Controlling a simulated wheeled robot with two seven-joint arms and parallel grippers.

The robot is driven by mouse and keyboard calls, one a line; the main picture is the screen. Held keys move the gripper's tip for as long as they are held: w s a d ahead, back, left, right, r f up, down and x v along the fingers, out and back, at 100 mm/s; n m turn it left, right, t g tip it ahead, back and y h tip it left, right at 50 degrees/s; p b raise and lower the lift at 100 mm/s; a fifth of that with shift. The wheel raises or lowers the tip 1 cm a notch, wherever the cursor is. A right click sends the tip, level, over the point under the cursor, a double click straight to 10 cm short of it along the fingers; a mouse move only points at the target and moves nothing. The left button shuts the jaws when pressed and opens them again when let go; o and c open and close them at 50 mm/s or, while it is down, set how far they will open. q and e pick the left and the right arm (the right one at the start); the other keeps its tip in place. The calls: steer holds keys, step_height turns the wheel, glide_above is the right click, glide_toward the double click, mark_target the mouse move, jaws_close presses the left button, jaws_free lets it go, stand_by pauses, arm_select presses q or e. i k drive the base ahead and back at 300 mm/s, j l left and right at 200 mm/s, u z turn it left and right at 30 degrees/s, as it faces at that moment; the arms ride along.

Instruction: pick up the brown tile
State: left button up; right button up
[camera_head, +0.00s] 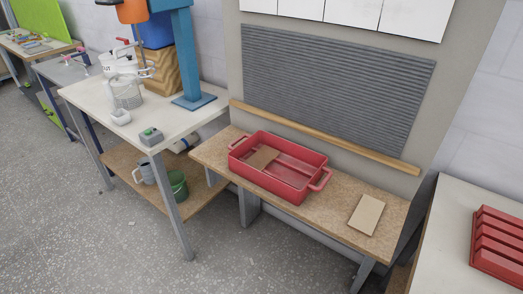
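A flat tan-brown rectangular tile (366,214) lies on the right part of the low wooden bench (322,212). A darker brown flat piece (262,158) lies inside the red tub (290,192) on the same bench, toward the tub's left end. I cannot tell which of the two is the brown tile of the task. Neither of my grippers shows in the head view.
A white table (160,122) with a grey box (151,137) and a blue stand (188,60) is at left. A red ribbed tray (499,240) sits on the right table (450,230). A ribbed grey panel (335,80) is behind. The floor in front (130,235) is clear.

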mark_target(262, 158)
steer(key=i+j, duration=0.15)
steer(key=j, duration=0.2)
steer(key=i+j, duration=0.1)
steer(key=j, duration=0.2)
steer(key=i+j, duration=0.15)
steer(key=j, duration=0.2)
steer(key=i+j, duration=0.1)
steer(key=j, duration=0.2)
